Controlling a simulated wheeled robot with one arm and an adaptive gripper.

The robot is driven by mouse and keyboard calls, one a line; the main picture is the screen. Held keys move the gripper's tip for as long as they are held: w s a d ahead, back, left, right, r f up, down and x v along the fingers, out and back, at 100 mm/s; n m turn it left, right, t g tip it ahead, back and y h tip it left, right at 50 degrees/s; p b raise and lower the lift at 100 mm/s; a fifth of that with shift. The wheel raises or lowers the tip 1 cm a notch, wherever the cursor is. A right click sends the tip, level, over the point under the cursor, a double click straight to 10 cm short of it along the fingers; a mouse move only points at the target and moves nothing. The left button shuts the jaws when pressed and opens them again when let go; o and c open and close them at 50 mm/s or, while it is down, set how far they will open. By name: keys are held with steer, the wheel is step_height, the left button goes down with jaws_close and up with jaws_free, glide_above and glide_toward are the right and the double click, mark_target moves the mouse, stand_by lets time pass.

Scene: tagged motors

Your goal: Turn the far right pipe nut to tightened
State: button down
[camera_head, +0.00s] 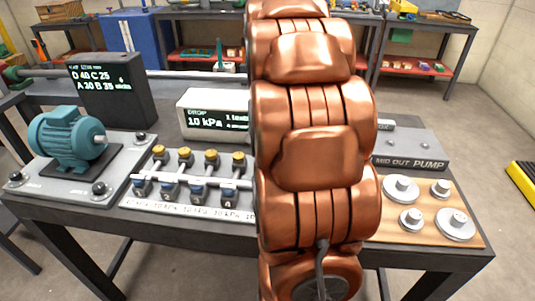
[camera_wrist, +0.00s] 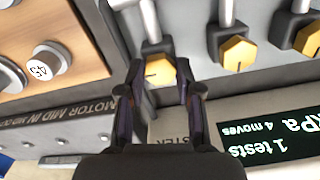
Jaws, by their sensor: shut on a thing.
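My gripper (camera_wrist: 159,66) has its two dark fingers shut on a yellow hexagonal pipe nut (camera_wrist: 157,72), one finger on each side. This nut is the leftmost of the nuts in the wrist view, where the display text appears upside down. A dark line shows on its face. Two more yellow nuts, a middle one (camera_wrist: 237,54) and one at the picture's right edge (camera_wrist: 309,38), sit apart from the fingers. In the head view several yellow nuts stand in a row, including one beside my arm (camera_head: 239,158); my copper arm hides the gripped nut and my gripper.
A white display box (camera_head: 215,115) reading 10 kPa stands behind the nut row; its screen is close to my gripper in the wrist view (camera_wrist: 265,140). A teal motor (camera_head: 68,138) is at the left. A wooden board (camera_head: 430,205) with metal knobs lies right of my arm.

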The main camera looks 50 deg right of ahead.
stand_by(0.4)
steer(key=c, duration=0.8)
jaws_free()
steer(key=shift+o, duration=0.2)
steer(key=shift+r, duration=0.1)
step_height(320, 180, up, 12)
stand_by(0.5)
